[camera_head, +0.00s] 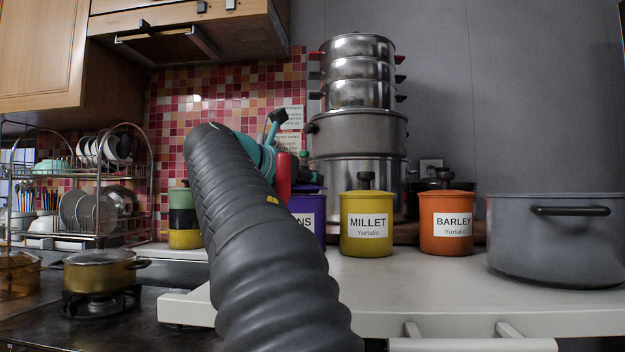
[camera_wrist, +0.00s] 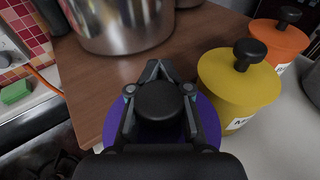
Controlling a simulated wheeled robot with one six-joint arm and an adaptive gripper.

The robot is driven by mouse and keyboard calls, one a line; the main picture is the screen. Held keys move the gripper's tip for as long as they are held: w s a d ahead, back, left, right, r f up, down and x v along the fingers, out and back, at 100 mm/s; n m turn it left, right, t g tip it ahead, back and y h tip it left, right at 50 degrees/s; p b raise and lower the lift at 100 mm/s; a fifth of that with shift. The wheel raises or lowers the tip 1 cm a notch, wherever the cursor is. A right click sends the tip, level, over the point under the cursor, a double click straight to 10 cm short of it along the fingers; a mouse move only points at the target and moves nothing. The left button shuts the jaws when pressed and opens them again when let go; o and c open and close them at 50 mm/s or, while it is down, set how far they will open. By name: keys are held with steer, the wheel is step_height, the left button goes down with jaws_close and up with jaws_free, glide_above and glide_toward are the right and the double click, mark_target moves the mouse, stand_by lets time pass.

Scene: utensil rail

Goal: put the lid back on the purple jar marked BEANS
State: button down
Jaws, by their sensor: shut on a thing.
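The purple jar (camera_head: 308,220) stands on the counter, left of the yellow jar. My arm covers most of it in the head view, and only the letters "NS" of its label show. In the wrist view my gripper (camera_wrist: 160,95) is shut around a black round knob (camera_wrist: 160,101). A purple round surface (camera_wrist: 207,120) shows beneath the fingers, level with the jar's place beside the yellow jar. The lid's edge and the jar's rim cannot be told apart, so I cannot tell whether the lid touches the rim.
A yellow MILLET jar (camera_head: 366,222) stands close on the right, then an orange BARLEY jar (camera_head: 446,222) and a large grey pot (camera_head: 557,240). Stacked steel pots (camera_head: 358,90) rise behind. A stove with a brass pot (camera_head: 100,273) is at left.

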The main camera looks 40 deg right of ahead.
steer(key=shift+f, duration=0.5)
steer(key=c, duration=1)
jaws_free()
steer(key=a, duration=0.4)
steer(key=a+r, duration=0.1)
steer(key=a, duration=0.3)
steer(key=s+a+r, duration=0.1)
steer(key=a, duration=0.2)
steer(key=shift+a, duration=0.4)
